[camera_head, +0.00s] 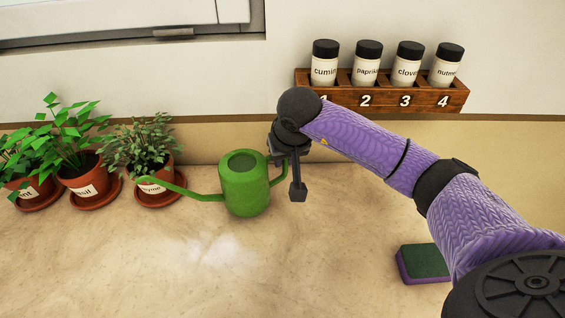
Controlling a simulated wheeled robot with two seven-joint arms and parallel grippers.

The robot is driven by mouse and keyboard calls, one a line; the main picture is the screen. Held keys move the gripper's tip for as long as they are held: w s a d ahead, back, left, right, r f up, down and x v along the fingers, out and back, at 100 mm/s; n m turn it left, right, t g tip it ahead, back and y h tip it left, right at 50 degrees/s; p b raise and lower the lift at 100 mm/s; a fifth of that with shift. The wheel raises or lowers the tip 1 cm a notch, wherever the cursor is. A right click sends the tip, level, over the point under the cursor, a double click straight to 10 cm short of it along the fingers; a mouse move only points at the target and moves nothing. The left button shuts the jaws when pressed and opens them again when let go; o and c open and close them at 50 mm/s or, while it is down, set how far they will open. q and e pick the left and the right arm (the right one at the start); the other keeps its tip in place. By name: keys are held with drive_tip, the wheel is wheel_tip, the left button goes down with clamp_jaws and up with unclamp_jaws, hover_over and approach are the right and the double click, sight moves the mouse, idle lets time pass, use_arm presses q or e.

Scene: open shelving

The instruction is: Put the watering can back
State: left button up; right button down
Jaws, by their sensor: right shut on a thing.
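The green watering can (244,190) is upright over the counter, with its spout pointing left toward the thyme pot and its handle on the right. I cannot tell whether its base touches the counter. My right gripper (284,160) is shut on the can's handle, at the can's right side. One dark finger shows beside the handle; the wrist partly hides the grip. My left gripper is not in view.
Several potted herbs (88,185) stand on saucers at the left. A wooden spice rack (385,92) with labelled jars hangs on the wall. A green and purple sponge (424,263) lies at the right. The front counter (200,275) is clear.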

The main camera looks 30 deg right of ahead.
drive_tip(key=shift+w+f, duration=0.45)
drive_tip(key=shift+w, duration=0.05)
drive_tip(key=shift+f, duration=0.35)
drive_tip(key=shift+s+d, duration=0.1)
drive_tip(key=shift+f+b, duration=0.1)
drive_tip(key=shift+b, duration=0.25)
drive_tip(key=c, duration=0.6)
unclamp_jaws()
drive_tip(key=shift+c, duration=0.2)
